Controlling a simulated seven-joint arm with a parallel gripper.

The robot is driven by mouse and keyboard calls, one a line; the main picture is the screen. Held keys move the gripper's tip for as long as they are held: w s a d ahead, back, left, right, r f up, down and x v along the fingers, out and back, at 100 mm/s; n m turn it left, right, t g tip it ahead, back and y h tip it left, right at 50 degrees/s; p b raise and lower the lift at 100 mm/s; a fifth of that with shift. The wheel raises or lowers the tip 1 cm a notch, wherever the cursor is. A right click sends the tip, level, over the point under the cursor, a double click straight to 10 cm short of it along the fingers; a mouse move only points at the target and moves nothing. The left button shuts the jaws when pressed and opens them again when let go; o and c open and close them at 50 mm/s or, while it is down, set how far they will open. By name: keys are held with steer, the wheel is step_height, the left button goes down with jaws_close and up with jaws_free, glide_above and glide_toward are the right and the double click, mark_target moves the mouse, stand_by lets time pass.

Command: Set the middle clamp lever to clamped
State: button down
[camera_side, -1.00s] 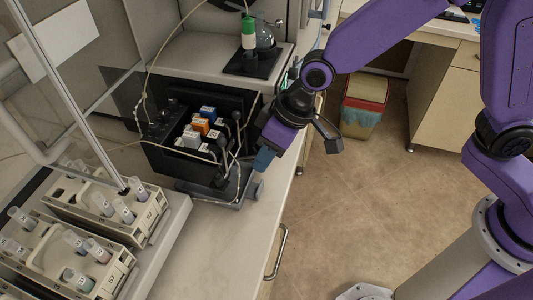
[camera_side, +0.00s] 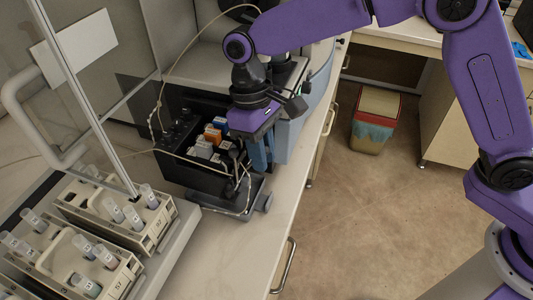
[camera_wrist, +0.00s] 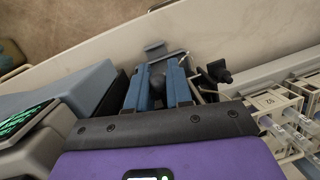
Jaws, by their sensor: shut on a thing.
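The pump unit (camera_side: 178,172) is a black box in the side view, with blue, orange and white blocks and dark clamp levers on its right side. My gripper (camera_side: 260,156) is over its right end, with blue fingers pointing down. In the wrist view, my gripper (camera_wrist: 160,70) is shut on a dark lever (camera_wrist: 158,84) between the two blue fingers. Another black clamp lever (camera_wrist: 217,71) stands just right of the fingers. My gripper hides much of the lever area in the side view, so the held lever's place in the row and its angle cannot be told.
Sample racks with labelled tubes (camera_side: 120,215) stand at the left front, behind a clear panel. Thin tubing (camera_side: 160,95) loops over the pump. The bare bench edge (camera_side: 270,225) runs along the right. A bin (camera_side: 375,120) stands on the floor.

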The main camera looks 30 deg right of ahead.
steer(key=shift+w+a, duration=0.1)
stand_by(0.5)
steer(key=c, duration=1.1)
jaws_free()
steer(key=shift+c, duration=0.2)
steer(key=shift+r, duration=0.15)
steer(key=v, duration=1.1)
steer(key=shift+w+a+r, duration=0.2)
steer(key=shift+w+r, duration=0.05)
steer(key=shift+r, duration=0.1)
